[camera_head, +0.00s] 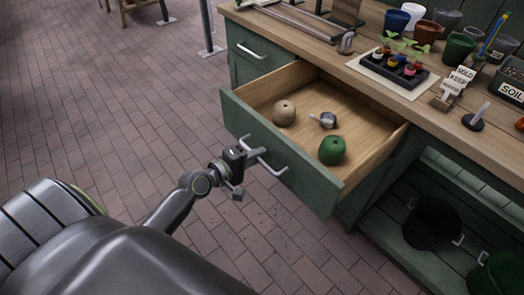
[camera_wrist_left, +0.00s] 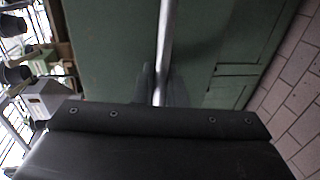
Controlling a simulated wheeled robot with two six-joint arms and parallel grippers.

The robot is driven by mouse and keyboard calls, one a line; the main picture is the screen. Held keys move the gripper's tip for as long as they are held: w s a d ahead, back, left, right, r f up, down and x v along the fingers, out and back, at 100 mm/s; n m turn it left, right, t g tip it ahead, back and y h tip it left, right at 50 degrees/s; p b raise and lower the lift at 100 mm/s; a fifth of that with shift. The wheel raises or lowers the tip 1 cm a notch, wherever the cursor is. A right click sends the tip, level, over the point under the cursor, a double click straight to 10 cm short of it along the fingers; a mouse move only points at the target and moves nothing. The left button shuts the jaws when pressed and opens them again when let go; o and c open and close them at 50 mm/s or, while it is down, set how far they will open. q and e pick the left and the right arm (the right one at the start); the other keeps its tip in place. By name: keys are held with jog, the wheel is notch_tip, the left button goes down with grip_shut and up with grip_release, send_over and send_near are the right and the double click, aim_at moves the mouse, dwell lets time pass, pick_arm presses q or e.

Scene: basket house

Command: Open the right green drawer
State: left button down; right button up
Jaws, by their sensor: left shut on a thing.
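The right green drawer (camera_head: 290,165) is pulled well out of the wooden workbench, its inside showing. Its metal bar handle (camera_head: 274,168) runs across the front. My left gripper (camera_head: 247,158) is shut on this handle at its left part. In the left wrist view the handle (camera_wrist_left: 167,35) runs down between the fingers (camera_wrist_left: 160,88), in front of the green drawer front. Inside the drawer lie a beige twine ball (camera_head: 284,113), a green twine ball (camera_head: 332,150) and a small metal item (camera_head: 326,120). My right gripper is not in view.
The left green drawer (camera_head: 250,43) is closed. The benchtop (camera_head: 365,82) holds pots, a seedling tray (camera_head: 401,70), small signs and a soil box (camera_head: 510,90). A dark bucket (camera_head: 432,222) sits on the open shelf below right. The brick floor (camera_head: 110,110) left of the drawer is clear.

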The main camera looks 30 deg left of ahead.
pick_arm(q)
jog(key=shift+s, duration=0.15)
jog(key=c, duration=1.6)
grip_release()
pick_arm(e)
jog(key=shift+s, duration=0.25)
pick_arm(q)
jog(key=shift+s+a, duration=0.1)
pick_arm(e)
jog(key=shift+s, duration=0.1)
